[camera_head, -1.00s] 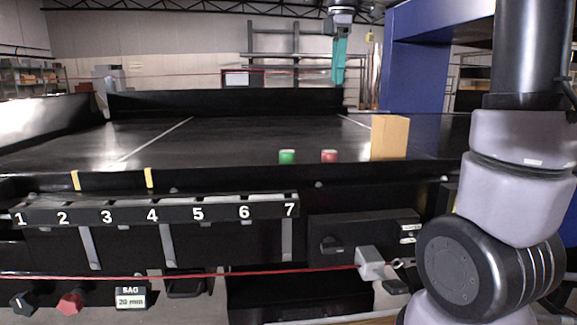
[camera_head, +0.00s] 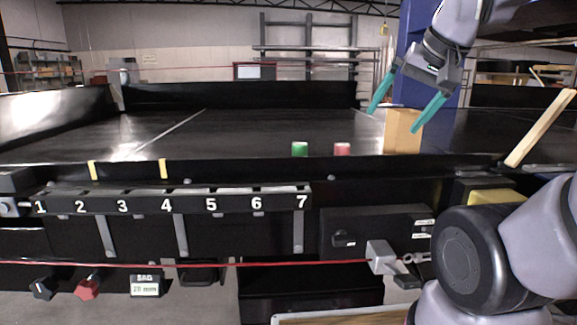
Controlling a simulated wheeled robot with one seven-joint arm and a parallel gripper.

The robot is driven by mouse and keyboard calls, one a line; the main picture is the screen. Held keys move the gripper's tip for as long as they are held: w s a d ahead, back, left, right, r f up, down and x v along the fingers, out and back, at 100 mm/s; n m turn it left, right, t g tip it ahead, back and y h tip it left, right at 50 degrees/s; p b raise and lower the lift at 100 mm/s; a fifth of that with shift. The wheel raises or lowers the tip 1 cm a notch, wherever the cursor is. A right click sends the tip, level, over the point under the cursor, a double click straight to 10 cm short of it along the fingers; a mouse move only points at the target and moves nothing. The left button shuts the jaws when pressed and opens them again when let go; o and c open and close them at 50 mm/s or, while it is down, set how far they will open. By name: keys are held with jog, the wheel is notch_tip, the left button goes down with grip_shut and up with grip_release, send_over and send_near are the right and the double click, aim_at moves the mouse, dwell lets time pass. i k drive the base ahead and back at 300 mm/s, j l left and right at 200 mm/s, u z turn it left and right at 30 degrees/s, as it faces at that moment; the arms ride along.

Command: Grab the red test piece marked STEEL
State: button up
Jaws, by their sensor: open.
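The tan block (camera_head: 402,131) stands right of the red piece. A wooden stick (camera_head: 540,128) leans at the right. A rack numbered 1 to 7 (camera_head: 170,200) runs along the conveyor's front. The belt's middle (camera_head: 240,130) is clear.

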aim_at(340, 149)
jog(key=k+z, duration=0.15)
jog(key=z, duration=0.2)
jog(key=k+z, duration=0.15)
jog(key=z, duration=0.2)
jog(key=k+l+z, duration=0.1)
jog(key=z, duration=0.25)
